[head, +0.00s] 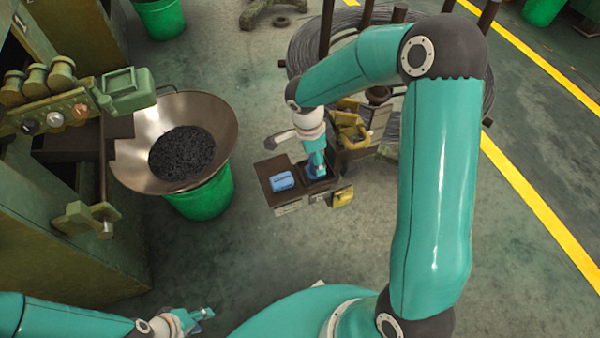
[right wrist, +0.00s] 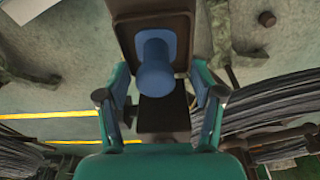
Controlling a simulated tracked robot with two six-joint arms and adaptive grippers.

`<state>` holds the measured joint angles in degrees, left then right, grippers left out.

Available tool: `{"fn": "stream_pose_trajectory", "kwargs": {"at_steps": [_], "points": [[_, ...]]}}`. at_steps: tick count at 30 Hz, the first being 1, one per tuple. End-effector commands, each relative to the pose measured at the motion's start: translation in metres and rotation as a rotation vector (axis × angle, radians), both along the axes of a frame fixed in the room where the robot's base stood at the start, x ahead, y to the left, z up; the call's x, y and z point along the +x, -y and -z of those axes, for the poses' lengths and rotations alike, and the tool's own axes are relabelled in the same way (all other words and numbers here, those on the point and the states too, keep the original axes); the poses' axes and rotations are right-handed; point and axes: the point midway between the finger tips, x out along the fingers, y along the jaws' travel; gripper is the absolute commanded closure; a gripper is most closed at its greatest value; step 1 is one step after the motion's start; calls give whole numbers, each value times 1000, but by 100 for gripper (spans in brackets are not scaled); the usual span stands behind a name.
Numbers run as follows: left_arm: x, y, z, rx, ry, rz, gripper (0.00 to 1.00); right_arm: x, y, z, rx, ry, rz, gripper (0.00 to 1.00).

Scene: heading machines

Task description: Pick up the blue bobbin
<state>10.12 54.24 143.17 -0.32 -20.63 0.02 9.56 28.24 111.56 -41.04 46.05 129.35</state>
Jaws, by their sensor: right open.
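The blue bobbin (head: 282,181) stands on the brown left part of a small box in the head view. In the right wrist view the bobbin (right wrist: 157,70) shows a rounded, squarish base and a round body, with the fingers to either side of it. My right gripper (head: 317,172) points down over the box's dark right part, to the right of the bobbin. In the right wrist view the right gripper (right wrist: 162,95) is open and empty. Its height over the box is hard to judge. My left gripper (head: 203,314) is low at bottom left, away from the bobbin; its jaw opening is unclear.
The small box (head: 286,206) has yellow parts beside it. A wide metal bowl (head: 222,148) of dark bits sits on a green bucket (head: 205,197) to the left. A green machine (head: 60,235) stands at far left. A wire coil (head: 305,50) lies behind. Floor in front is clear.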

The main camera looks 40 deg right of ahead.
Motion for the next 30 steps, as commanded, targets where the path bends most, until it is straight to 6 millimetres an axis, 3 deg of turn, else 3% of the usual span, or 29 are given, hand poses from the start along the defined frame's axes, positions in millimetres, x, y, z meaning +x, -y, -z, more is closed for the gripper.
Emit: {"fn": "stream_pose_trajectory", "kwargs": {"at_steps": [2,13,23,30], "points": [[0,0,0,0,0,0,60,0,0,0,0,0,0,38],[0,0,0,0,0,0,60,0,0,0,0,0,0,100],[0,0,0,0,0,0,60,1,-1,-2,0,1,0,100],[0,0,0,0,0,0,60,2,-4,-17,-2,3,-1,100]]}}
